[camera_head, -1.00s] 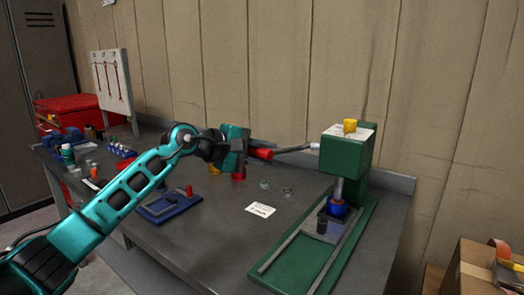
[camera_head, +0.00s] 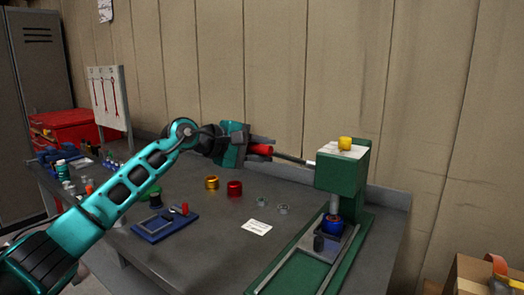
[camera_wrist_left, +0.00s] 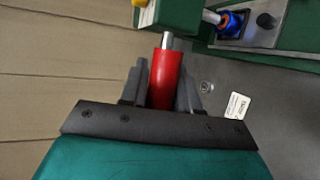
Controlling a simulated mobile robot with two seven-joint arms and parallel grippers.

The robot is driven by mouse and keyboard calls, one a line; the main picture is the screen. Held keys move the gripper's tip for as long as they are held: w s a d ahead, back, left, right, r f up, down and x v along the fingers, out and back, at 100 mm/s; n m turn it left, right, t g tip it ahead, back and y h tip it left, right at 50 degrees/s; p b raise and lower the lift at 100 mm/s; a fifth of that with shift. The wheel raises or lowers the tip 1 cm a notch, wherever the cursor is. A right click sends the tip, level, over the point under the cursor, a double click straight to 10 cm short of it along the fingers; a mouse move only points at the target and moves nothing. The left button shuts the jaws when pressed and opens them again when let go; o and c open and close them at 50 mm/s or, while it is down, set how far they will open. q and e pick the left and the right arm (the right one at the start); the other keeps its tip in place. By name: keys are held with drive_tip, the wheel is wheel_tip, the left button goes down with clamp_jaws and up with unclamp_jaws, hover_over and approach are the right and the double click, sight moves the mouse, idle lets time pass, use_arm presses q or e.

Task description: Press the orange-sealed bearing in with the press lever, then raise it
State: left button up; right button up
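The green press (camera_head: 343,172) stands on the right of the bench. Its lever ends in a red handle (camera_wrist_left: 166,80), and the handle end is higher than the pivot end. My left gripper (camera_head: 262,144) is at this handle, with one finger on each side, and looks shut on it. Below the ram (camera_head: 334,204) sits a blue housing (camera_head: 332,224). In the left wrist view a thin orange edge, likely the orange-sealed bearing (camera_wrist_left: 222,19), shows between ram and housing. Whether it is fully seated cannot be told. My right gripper is out of view.
A gold ring (camera_head: 211,182), a red ring (camera_head: 234,188) and two small metal rings lie mid-bench near a white label (camera_head: 257,227). A blue fixture (camera_head: 165,222) is left of them. A red box (camera_head: 62,128) stands far left. The wall is close behind.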

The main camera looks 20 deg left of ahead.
use_arm(q)
drive_tip(key=o, duration=0.3)
drive_tip(key=shift+o, duration=0.2)
drive_tip(key=b+v, duration=0.2)
drive_tip(key=v, duration=1.1)
drive_tip(key=shift+r, duration=0.15)
